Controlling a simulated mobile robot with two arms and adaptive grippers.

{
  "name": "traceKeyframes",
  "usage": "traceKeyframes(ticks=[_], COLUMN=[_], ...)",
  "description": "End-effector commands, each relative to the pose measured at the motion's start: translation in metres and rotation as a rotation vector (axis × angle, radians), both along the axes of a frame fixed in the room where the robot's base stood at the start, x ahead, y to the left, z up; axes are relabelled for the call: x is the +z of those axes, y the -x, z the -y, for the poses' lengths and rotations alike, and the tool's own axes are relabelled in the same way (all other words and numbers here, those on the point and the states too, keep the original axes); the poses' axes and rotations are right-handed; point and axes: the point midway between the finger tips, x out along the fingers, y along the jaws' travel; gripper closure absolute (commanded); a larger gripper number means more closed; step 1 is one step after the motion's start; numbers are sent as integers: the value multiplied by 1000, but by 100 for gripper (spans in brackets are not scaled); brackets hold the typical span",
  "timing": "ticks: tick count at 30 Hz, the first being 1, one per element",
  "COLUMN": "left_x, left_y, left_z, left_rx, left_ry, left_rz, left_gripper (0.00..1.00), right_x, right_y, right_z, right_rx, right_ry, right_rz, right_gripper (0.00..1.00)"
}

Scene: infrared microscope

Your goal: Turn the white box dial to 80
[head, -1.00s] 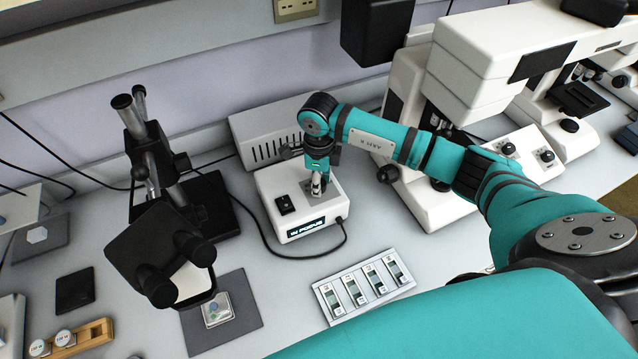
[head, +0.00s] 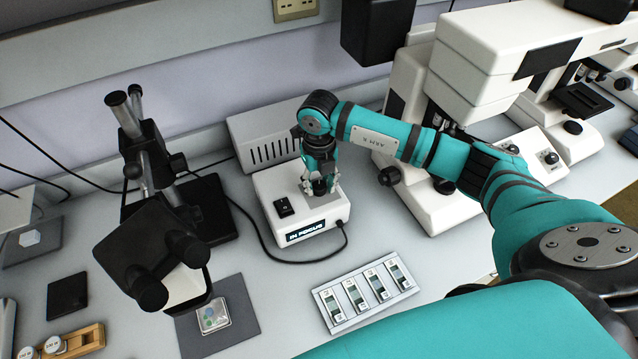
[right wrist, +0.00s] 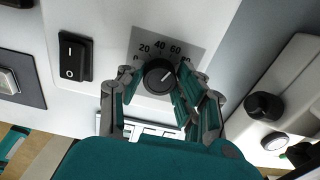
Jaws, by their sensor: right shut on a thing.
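The white box (head: 270,190) stands on the bench below my right arm, with a lit display (head: 306,231) on its front that reads "IN FOCUS". Its black dial (right wrist: 159,77) sits on a grey scale plate (right wrist: 196,58) marked from 0 through 20, 40 and 60; the last number, at the right, is partly hidden by a finger. The dial's white mark points to the upper right, toward the 60 side. My right gripper (head: 320,187) points down at the dial and is shut on it, one finger on each side (right wrist: 158,88). My left gripper is not in view.
A black rocker switch (head: 284,206) is left of the dial on the box top. A grey vented unit (head: 270,135) stands behind. A black stereo microscope (head: 150,240) is at left, a large white microscope (head: 470,80) at right, and a slide tray (head: 365,291) in front.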

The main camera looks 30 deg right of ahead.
Motion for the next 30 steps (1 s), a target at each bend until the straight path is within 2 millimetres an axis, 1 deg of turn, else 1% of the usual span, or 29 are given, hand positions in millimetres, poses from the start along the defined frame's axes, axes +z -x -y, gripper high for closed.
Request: traceKeyframes(ticks=[6, 13, 21, 30], left_x=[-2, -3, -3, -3], left_y=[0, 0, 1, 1], left_z=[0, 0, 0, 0], left_rx=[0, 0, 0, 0], left_ry=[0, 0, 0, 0], left_rz=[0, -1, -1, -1], left_gripper=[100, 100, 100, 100], right_x=[1, 1, 2, 2], right_y=[-1, -1, -1, -2], right_z=[1, 1, 1, 1], right_rx=[-172, -295, -360, -369], right_ry=[0, 0, 1, 0], right_rz=[4, 4, 4, 5], right_gripper=[98, 98, 98, 98])
